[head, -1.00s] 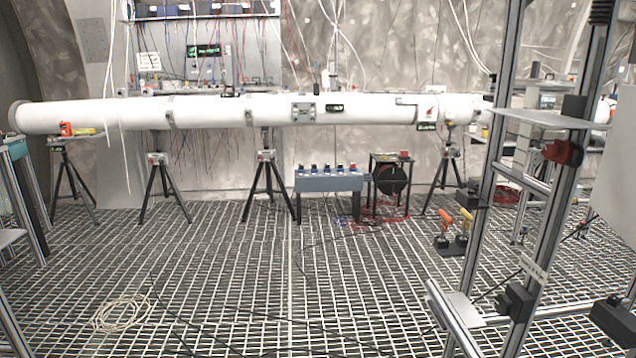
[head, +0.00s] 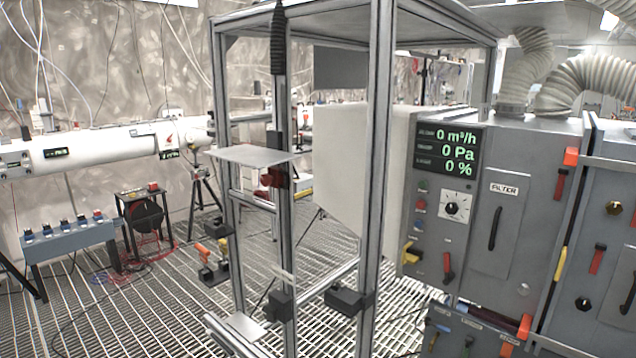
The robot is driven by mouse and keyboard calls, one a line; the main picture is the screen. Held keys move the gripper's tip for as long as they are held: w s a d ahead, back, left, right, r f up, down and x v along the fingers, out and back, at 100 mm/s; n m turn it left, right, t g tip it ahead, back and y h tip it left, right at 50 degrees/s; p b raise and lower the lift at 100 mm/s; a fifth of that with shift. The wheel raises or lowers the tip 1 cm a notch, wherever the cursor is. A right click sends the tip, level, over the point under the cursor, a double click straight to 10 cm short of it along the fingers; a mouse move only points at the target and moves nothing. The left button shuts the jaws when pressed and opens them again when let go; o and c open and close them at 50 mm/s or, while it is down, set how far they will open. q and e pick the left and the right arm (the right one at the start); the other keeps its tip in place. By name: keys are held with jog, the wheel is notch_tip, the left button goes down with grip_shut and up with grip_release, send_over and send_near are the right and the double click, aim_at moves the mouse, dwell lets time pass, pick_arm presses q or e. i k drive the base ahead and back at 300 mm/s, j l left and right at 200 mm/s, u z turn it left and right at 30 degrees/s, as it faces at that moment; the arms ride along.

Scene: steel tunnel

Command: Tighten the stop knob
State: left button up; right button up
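No part is clearly marked as the stop knob. A dark red knob-like part (head: 272,178) sits on the aluminium frame, just under a flat grey plate (head: 252,154). The grey cabinet at the right carries a white dial with a dark knob (head: 455,207), a small red knob (head: 420,205), and a brass-coloured knob (head: 614,208) on the panel at the far right. I cannot tell which of these is the stop knob. Neither of my grippers shows in the head view.
The aluminium frame (head: 375,130) stands between me and the far wall, with black blocks (head: 345,300) low on it. A white tube (head: 90,150) on tripods and a blue-grey box (head: 70,240) stand at the left. Open grating floor (head: 150,310) lies at lower left.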

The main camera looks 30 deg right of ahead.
aim_at(266, 180)
jog(key=z, duration=0.8)
